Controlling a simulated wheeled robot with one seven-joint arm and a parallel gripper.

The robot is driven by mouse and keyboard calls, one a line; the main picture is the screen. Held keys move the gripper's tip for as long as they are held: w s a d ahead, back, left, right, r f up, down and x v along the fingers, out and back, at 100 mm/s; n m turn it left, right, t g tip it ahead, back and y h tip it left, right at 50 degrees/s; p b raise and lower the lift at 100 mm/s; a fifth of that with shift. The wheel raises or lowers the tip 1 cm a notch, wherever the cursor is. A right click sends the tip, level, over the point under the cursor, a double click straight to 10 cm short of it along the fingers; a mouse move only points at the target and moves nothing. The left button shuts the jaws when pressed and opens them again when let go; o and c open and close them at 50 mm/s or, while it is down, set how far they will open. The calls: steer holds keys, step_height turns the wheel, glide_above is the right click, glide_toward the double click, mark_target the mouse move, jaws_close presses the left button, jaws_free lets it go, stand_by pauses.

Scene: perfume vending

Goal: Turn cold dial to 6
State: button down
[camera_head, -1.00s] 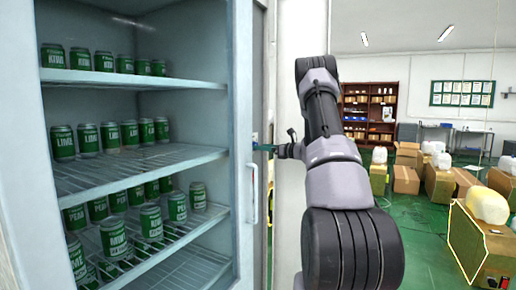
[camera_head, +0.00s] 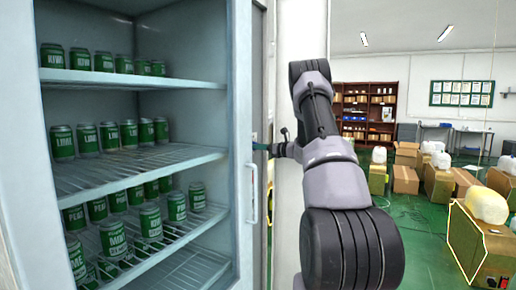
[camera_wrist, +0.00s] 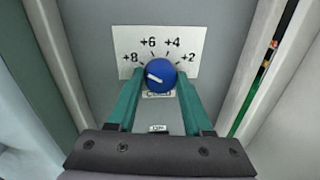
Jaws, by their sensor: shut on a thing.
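The blue round cold dial (camera_wrist: 161,75) sits on a white scale plate (camera_wrist: 188,42) marked +8, +6, +4 and +2 from left to right. Its white pointer mark is to the left, toward the +8 side. A label below the dial, partly hidden, seems to read COLD. My gripper (camera_wrist: 160,84) has a green finger on each side of the dial and is shut on it. In the head view my gripper (camera_head: 262,147) reaches the side of the fridge cabinet; the dial is hidden there.
The fridge (camera_head: 243,70) with several green cans on its shelves stands at left, with a white handle (camera_head: 253,192) near my gripper. Cardboard boxes (camera_head: 405,180) and white jugs stand on the green floor at right.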

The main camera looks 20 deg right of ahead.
steer(key=shift+m, duration=0.3)
steer(key=shift+d+m+g, duration=0.15)
steer(key=shift+m+g, duration=0.25)
steer(key=shift+m, duration=2.9)
steer(key=shift+c, duration=1.6)
jaws_free()
